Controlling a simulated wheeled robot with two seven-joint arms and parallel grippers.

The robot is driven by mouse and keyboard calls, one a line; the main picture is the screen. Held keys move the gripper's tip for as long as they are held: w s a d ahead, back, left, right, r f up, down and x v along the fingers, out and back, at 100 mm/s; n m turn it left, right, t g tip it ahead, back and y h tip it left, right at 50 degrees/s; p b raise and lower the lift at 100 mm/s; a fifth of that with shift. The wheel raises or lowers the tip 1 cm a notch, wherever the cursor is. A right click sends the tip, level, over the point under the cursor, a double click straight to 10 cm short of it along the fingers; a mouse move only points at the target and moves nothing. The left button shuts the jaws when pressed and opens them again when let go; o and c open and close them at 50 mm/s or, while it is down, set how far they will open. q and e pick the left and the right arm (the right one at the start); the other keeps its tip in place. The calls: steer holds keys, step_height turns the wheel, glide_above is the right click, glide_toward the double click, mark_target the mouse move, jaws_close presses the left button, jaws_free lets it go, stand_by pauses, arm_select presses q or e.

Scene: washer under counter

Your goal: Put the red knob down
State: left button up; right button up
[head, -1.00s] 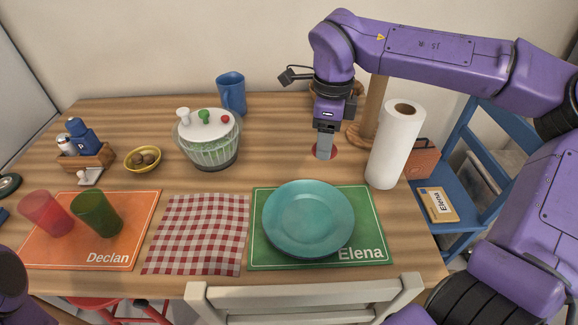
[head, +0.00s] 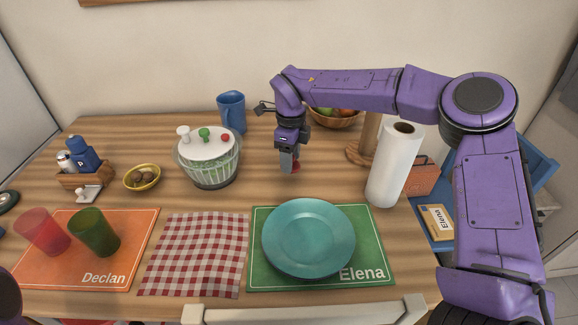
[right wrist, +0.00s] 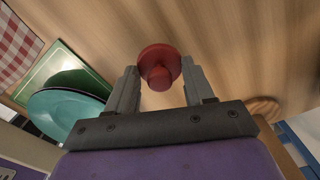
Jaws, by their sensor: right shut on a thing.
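My right gripper (head: 288,168) is over the bare table between the salad spinner (head: 208,165) and the paper towel roll, pointing down. It is shut on a red knob (head: 296,167), partly hidden behind the fingers in the head view. In the right wrist view the red knob (right wrist: 158,62) sits between the two fingertips, a round disc with a short stub. I cannot tell whether it touches the wood. The spinner's lid carries a white, a green and a small red knob. My left gripper is not in view.
A teal plate (head: 308,238) on a green mat (head: 375,262) lies in front of my gripper. The paper towel roll (head: 395,165) stands right, a fruit bowl (head: 338,121) behind, a blue pitcher (head: 232,112) back left. The wood around the gripper is clear.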

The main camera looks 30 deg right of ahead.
steer(key=f, duration=0.3)
steer(key=shift+w+f, duration=0.2)
steer(key=shift+f, duration=0.05)
steer(key=o, duration=1.1)
steer(key=shift+c, duration=0.2)
step_height(320, 180, up, 12)
steer(key=shift+r+p, duration=0.1)
steer(key=shift+p, duration=0.4)
